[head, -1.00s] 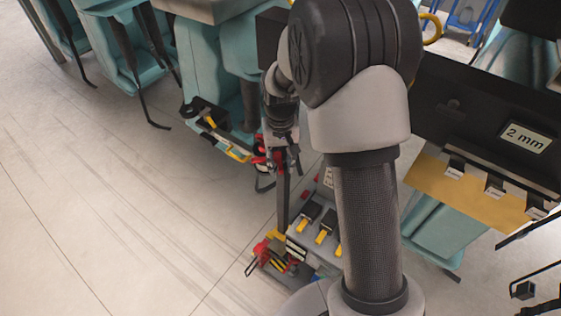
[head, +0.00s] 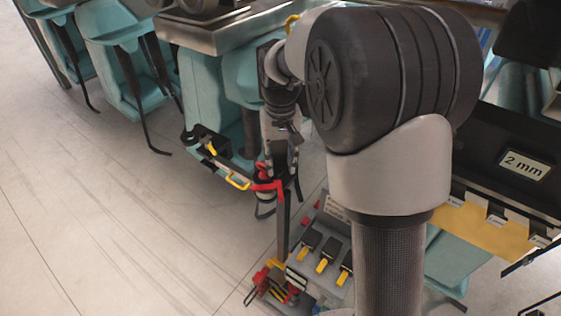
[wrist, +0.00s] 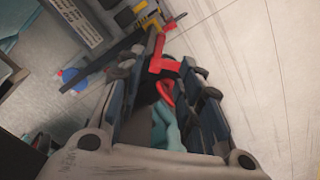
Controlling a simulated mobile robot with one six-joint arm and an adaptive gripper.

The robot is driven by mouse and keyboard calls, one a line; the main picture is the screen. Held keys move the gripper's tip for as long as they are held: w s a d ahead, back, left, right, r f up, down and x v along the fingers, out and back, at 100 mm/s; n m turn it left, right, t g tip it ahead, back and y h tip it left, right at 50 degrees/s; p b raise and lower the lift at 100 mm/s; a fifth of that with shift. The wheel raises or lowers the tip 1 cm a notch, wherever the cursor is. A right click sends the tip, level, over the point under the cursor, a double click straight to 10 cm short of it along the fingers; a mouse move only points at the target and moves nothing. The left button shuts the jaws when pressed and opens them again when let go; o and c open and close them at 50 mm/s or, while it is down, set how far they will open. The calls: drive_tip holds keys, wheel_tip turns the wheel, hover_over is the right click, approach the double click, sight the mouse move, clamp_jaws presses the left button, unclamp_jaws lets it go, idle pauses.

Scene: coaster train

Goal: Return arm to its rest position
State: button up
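My arm's large elbow joint and upper link fill the centre right of the head view. My gripper (head: 281,178) hangs beyond them, pointing down, with its two fingers apart. In the wrist view my gripper (wrist: 163,72) also shows open, with a wide gap between the fingers. A red part (wrist: 165,62) of the equipment below shows in that gap, with a dark shape and teal behind it. The same red part (head: 266,186) appears at the fingertips in the head view, above a dark upright post. I cannot tell whether the fingers touch it.
A grey control panel (head: 333,222) with black and yellow levers stands below my gripper. Teal seats (head: 125,72) line the upper left. A dark "2 mm" signboard (head: 523,165) is at the right. The pale floor (head: 90,220) at lower left is clear.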

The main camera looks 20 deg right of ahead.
drive_tip(key=shift+s, duration=0.1)
drive_tip(key=s+a+r+n+t+b, duration=0.1)
drive_tip(key=s+r+b, duration=0.15)
drive_tip(key=s, duration=0.45)
drive_tip(key=s+a+r+t+b, duration=0.1)
drive_tip(key=s+t+b, duration=0.1)
drive_tip(key=s+b, duration=0.35)
drive_tip(key=s+f+b, duration=0.1)
drive_tip(key=s+f, duration=0.1)
drive_tip(key=s, duration=0.4)
drive_tip(key=s+a+f+n+t+b, duration=0.1)
drive_tip(key=s+f, duration=0.2)
drive_tip(key=s, duration=0.4)
drive_tip(key=shift+s+a+t, duration=0.15)
drive_tip(key=shift+s+t, duration=0.15)
